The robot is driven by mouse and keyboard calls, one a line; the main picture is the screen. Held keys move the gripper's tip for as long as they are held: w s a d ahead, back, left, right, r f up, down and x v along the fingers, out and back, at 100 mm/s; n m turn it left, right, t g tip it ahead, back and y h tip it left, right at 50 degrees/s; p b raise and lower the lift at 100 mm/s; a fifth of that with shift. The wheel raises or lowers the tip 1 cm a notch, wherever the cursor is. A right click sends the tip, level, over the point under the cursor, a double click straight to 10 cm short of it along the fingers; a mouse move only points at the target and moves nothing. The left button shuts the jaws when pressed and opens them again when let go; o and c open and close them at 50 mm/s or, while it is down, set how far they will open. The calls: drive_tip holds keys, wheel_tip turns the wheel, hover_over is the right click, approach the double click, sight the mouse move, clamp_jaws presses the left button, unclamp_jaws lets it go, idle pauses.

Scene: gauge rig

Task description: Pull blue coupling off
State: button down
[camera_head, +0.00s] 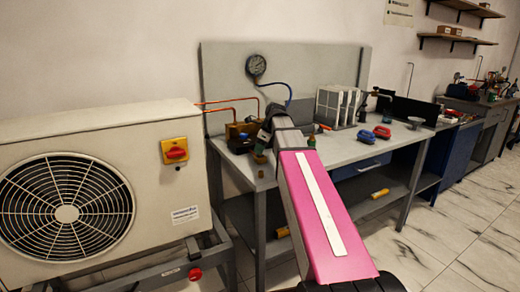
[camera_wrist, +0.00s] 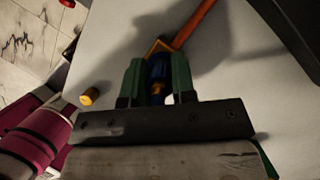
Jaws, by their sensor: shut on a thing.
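In the wrist view the blue coupling (camera_wrist: 158,72) sits between the two green fingers of my gripper (camera_wrist: 159,66). The fingers are shut on its sides. A brass-coloured fitting (camera_wrist: 157,46) shows just beyond the coupling, with an orange pipe (camera_wrist: 196,22) running from it to the upper right. I cannot tell whether the coupling is still seated on the fitting. In the head view my gripper (camera_head: 263,140) is at the left end of the workbench, beside the brass block (camera_head: 236,131). My arm and gripper hide the coupling there.
A small brass piece (camera_wrist: 89,95) shows left of my fingers. A pressure gauge (camera_head: 256,65) with a blue hose (camera_head: 285,86) stands behind. The fan unit (camera_head: 100,185) stands left of the workbench (camera_head: 345,150). Red and blue items (camera_head: 366,137) lie to the right.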

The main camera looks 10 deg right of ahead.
drive_tip(key=shift+r, duration=0.2)
drive_tip(key=shift+r, duration=2.35)
drive_tip(key=shift+d, duration=0.1)
